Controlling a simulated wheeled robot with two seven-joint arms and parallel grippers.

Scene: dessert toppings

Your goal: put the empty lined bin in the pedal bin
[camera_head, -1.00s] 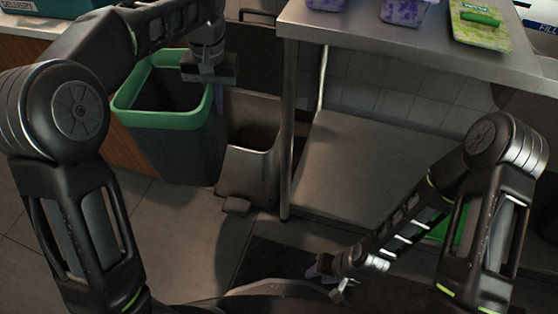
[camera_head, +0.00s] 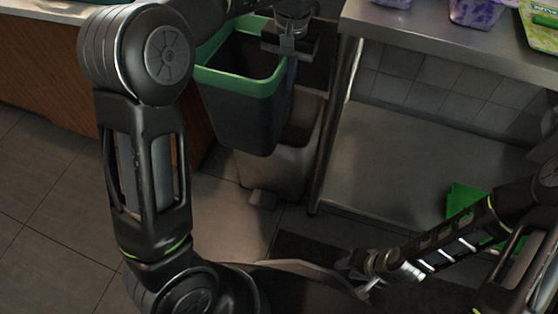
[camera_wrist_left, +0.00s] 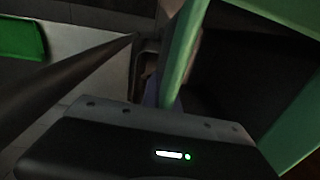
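A dark lined bin with a green rim (camera_head: 246,84) hangs in the air in the head view, and its inside looks dark and empty. My left gripper (camera_head: 287,50) is at the right side of its rim and shut on it. In the left wrist view the green rim (camera_wrist_left: 182,50) runs up from the gripper. The grey pedal bin (camera_head: 283,170) stands on the floor just behind and to the right of the held bin, which partly covers it. Its top looks open and its pedal sticks out in front. My right gripper (camera_head: 350,268) is low at the bottom centre, its fingers unclear.
A steel table (camera_head: 440,50) with a lower shelf (camera_head: 400,165) stands right of the pedal bin, its leg close beside it. Purple tubs (camera_head: 478,12) sit on top. A wooden counter (camera_head: 60,75) is at the left. A green object (camera_head: 465,203) lies at the right.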

